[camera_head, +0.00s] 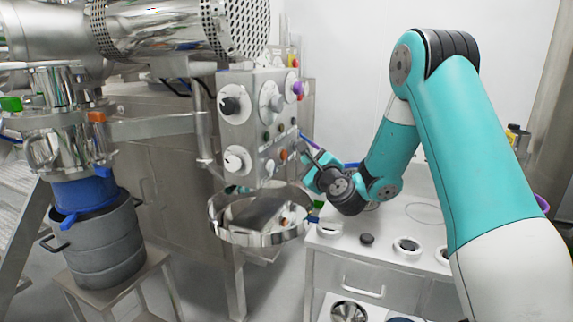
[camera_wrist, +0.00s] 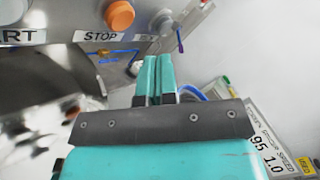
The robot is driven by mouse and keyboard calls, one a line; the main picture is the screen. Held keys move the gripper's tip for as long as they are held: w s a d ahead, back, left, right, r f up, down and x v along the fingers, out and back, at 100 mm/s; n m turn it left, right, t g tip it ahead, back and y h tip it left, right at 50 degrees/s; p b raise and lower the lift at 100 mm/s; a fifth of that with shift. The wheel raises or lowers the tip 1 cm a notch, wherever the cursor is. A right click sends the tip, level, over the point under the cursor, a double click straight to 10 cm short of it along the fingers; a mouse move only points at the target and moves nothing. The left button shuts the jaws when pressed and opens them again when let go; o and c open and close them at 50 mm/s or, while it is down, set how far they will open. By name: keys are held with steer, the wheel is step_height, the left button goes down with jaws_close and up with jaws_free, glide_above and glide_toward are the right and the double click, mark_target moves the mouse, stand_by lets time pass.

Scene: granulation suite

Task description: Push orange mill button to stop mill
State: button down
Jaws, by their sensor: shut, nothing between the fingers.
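The orange mill button (camera_wrist: 119,14) is round and sits on the metal panel above a white STOP label (camera_wrist: 97,36), near the top edge of the wrist view. In the head view the small orange button (camera_head: 284,154) is low on the right side of the control panel (camera_head: 250,110). My gripper (camera_wrist: 158,58) is shut and empty. Its teal fingertips point toward the panel, lower and to the right of the button in the wrist view, with no visible touch. In the head view the fingertips are hard to make out beside the panel.
A metal ring (camera_head: 260,238) is below the panel. A white bench (camera_head: 385,245) with round fittings stands under my arm. A grey pot (camera_head: 103,245) stands on a stool at left. In the wrist view a label part (camera_wrist: 17,36) reading "RT" is left of STOP.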

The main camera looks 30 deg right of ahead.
steer(key=shift+s+d+b, duration=0.8)
steer(key=shift+s+b, duration=0.2)
steer(key=shift+b, duration=0.05)
